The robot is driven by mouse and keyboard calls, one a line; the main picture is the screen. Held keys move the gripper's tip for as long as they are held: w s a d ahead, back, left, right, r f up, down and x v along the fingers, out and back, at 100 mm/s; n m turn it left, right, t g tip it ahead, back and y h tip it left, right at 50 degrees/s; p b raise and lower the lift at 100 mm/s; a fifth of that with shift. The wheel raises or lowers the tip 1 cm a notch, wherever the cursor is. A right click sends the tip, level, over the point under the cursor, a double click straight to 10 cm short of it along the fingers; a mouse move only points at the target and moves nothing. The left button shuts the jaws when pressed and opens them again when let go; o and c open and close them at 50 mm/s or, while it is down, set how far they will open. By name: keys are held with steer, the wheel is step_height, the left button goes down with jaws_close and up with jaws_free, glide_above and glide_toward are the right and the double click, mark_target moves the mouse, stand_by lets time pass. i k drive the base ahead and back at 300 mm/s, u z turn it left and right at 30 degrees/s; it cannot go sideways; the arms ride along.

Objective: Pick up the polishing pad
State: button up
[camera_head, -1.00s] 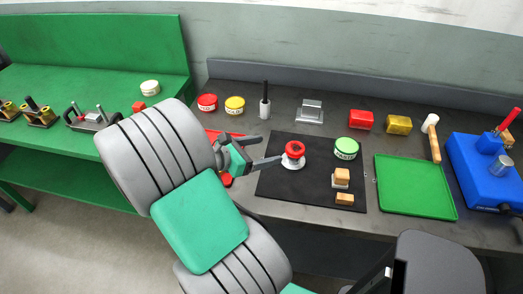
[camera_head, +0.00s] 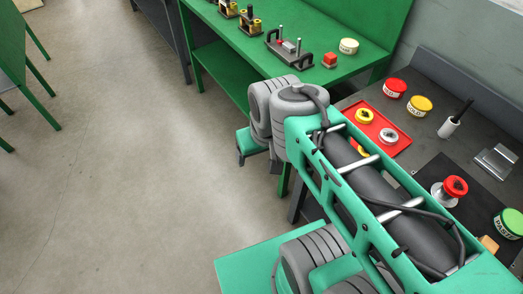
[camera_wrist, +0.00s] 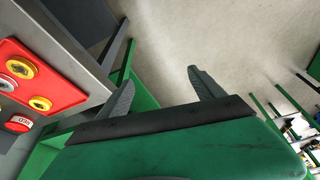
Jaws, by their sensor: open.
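My gripper (camera_wrist: 160,78) is open and empty in the wrist view. Its fingers are spread, with the floor behind them, off the workbench's edge. A red-topped piece on a silver base (camera_head: 452,189) stands on the black mat (camera_head: 437,168). My arm covers much of the bench's near side, and my gripper is far left of the mat.
A red tray (camera_head: 376,127) holds yellow and silver ring pieces; it also shows in the wrist view (camera_wrist: 42,75). Red (camera_head: 395,87), yellow (camera_head: 419,105) and green (camera_head: 509,223) tins stand on the dark bench. A green bench (camera_head: 290,20) stands behind.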

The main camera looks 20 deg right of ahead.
mark_target(490, 245)
steer(key=z, duration=1.6)
steer(key=k, duration=0.2)
steer(key=z, duration=1.5)
